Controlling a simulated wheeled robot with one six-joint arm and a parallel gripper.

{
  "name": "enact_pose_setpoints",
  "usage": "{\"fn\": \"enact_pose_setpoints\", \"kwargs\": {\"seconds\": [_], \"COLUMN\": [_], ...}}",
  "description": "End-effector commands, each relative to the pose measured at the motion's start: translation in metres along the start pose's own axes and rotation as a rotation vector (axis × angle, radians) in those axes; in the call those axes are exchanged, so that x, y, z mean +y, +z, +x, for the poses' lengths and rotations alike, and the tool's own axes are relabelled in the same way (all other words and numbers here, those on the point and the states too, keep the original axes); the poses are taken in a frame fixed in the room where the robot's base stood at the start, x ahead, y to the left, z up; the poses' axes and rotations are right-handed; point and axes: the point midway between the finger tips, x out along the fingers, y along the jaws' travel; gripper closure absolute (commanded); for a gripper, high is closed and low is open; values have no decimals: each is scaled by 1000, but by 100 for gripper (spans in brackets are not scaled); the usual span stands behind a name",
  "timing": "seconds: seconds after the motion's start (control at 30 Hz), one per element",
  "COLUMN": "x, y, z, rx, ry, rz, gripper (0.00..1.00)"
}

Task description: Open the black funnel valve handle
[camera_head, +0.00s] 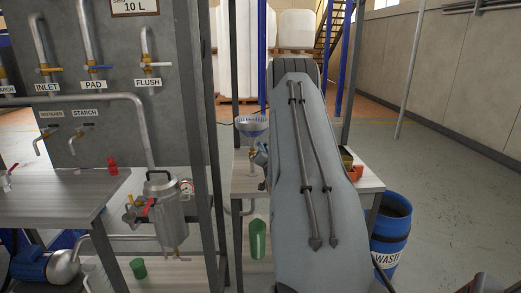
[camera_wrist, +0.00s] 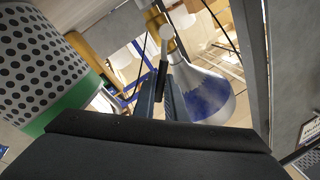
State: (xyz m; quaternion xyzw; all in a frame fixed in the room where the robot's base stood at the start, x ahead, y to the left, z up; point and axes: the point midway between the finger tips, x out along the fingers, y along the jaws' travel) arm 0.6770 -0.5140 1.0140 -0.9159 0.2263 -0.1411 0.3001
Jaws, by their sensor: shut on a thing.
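The funnel (camera_head: 252,128), metal with blue inside, stands above the small table in the head view. In the wrist view the funnel (camera_wrist: 207,92) shows tilted, just right of my fingers. The black valve handle (camera_wrist: 163,72) is a thin dark lever running from a pale round fitting (camera_wrist: 167,32) down between my fingers. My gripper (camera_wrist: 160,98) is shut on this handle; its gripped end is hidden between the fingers. In the head view my arm covers much of the table, and the handle is hard to make out there.
A dark frame post (camera_head: 203,150) stands left of the funnel. A green container (camera_head: 257,240) is below it. A blue waste bin (camera_head: 391,235) stands at the right. A large dotted white cylinder with a green band (camera_wrist: 40,65) is close on the left in the wrist view.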

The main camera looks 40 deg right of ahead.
Motion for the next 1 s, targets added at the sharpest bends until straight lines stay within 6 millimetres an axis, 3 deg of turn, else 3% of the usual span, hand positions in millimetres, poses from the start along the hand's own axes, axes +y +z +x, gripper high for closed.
{"fn": "enact_pose_setpoints", "kwargs": {"seconds": [0.1, 0.13, 0.23, 0.57, 1.0], "x": [0, 0, 0, 0, 1], "y": [1, 1, 1, 1, 2], "z": [0, 0, 0, -2, -65], "rx": [-2, -2, -1, -1, -1], "ry": [1, 1, 1, 0, 1], "rz": [1, 1, 1, 2, 2], "gripper": [100, 84, 70, 70, 70]}}
